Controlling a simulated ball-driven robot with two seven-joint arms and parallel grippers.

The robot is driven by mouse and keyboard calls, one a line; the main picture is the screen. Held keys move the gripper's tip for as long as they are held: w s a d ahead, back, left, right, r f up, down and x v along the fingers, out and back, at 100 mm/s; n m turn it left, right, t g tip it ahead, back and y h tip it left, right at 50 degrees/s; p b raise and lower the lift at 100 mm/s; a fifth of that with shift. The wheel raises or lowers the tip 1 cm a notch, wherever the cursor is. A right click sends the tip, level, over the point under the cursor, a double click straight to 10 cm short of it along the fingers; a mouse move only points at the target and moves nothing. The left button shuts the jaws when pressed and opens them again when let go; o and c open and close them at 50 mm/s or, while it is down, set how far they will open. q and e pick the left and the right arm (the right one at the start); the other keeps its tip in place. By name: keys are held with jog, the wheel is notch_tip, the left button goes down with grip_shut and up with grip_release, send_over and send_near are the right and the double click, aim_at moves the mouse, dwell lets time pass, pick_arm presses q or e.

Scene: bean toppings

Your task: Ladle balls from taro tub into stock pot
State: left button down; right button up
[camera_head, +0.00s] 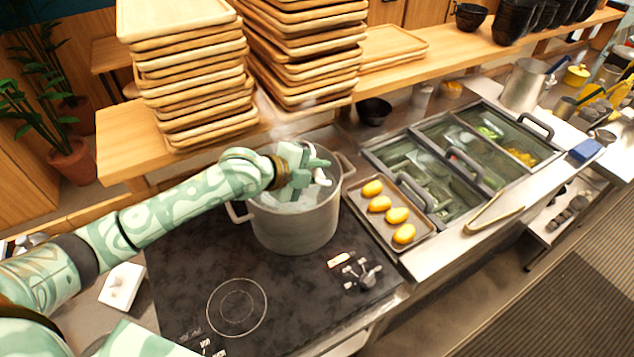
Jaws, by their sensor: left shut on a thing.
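The grey stock pot (295,232) stands on the dark cooktop, with pale steaming content inside. My left gripper (318,174) is over the pot's mouth and shut on a mostly hidden thing, apparently the ladle; a small bright metal piece shows by the fingers. The arm hides part of the pot's rim. Several tubs are set in the counter to the right, with clear lids and dark handles (415,190). I cannot tell which one is the taro tub, and no taro balls can be made out. My right gripper is not in view.
A tray (415,243) with several yellow-orange pieces (380,203) lies between pot and tubs. Tongs (495,219) lie on the counter's front edge. Tall stacks of wooden trays (195,80) stand on the shelf behind the pot. The front cooktop is mostly clear.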

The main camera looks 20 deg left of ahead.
pick_arm(q)
jog(key=n+t+b, duration=0.2)
jog(key=t+b, duration=0.1)
jog(key=n+t+b, duration=0.2)
jog(key=t+b, duration=0.1)
jog(key=shift+a+f+n, duration=0.15)
jog(key=shift+a+n, duration=0.05)
jog(key=shift+n, duration=0.2)
jog(key=shift+r+n+t+b, duration=0.3)
jog(key=shift+n+t+b, duration=0.2)
jog(key=shift+t+b, duration=0.2)
